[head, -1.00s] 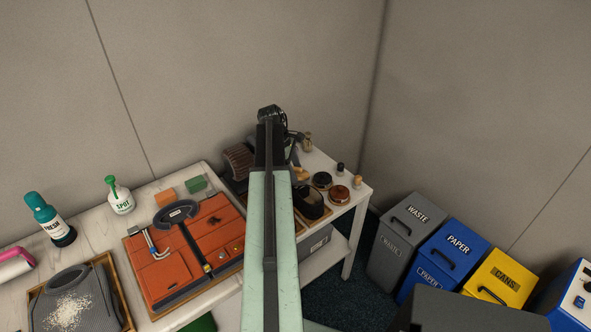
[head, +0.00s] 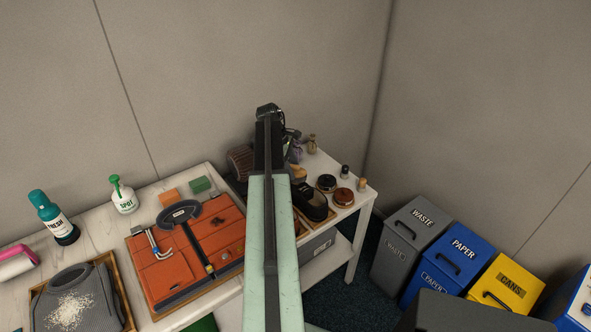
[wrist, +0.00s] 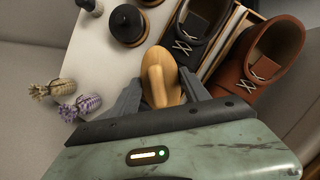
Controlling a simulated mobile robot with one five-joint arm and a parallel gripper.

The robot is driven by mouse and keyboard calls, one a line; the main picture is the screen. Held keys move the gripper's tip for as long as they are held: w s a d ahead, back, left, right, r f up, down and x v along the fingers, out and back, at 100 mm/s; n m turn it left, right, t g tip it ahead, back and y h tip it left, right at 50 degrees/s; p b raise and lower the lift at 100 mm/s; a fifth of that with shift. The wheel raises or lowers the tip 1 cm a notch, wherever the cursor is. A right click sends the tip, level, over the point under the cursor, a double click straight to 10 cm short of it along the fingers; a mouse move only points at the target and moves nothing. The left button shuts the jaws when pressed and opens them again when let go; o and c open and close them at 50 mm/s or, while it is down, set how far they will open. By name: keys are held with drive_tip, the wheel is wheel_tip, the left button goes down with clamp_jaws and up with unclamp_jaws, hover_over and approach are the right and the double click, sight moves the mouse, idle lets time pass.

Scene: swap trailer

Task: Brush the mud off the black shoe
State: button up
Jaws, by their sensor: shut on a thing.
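My gripper (wrist: 160,98) is shut on a brush (wrist: 156,78) with a smooth, light wooden body, seen in the wrist view. The bristles are hidden beneath it. The black shoe (wrist: 205,28), with pale laces, lies just beyond the brush to the upper right. The brush overlaps its edge in the picture, and I cannot tell if they touch. In the head view the black shoe (head: 316,206) shows right of my arm, partly covered. Its mud is too small to make out. My fingers are mostly hidden behind the arm there.
A brown shoe (wrist: 268,55) stands beside the black one, with a wooden tray edge (wrist: 226,38) between them. Round tins (head: 343,197) and small bottles (head: 346,171) stand on the white table's right end. Purple (wrist: 82,105) and beige (wrist: 50,89) sachets lie nearby. Bins (head: 408,237) stand right.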

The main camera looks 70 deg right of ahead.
drive_tip(key=shift+w+d+f+b, duration=0.2)
drive_tip(key=shift+w+d, duration=0.35)
drive_tip(key=shift+w, duration=0.3)
drive_tip(key=shift+w+d+f+b, duration=0.15)
drive_tip(key=shift+w+d, duration=0.4)
drive_tip(key=shift+w, duration=0.25)
drive_tip(key=shift+r, duration=0.2)
drive_tip(key=shift+s+a+r+p, duration=0.15)
drive_tip(key=shift+s+a+p, duration=0.1)
drive_tip(key=shift+s+a, duration=0.45)
drive_tip(key=shift+s+a+r+p, duration=0.15)
drive_tip(key=shift+s+a, duration=0.25)
drive_tip(key=shift+s, duration=0.5)
drive_tip(key=shift+s+a, duration=0.6)
drive_tip(key=shift+s, duration=0.35)
drive_tip(key=shift+s+a, duration=0.6)
drive_tip(key=shift+s, duration=0.35)
drive_tip(key=shift+r, duration=0.1)
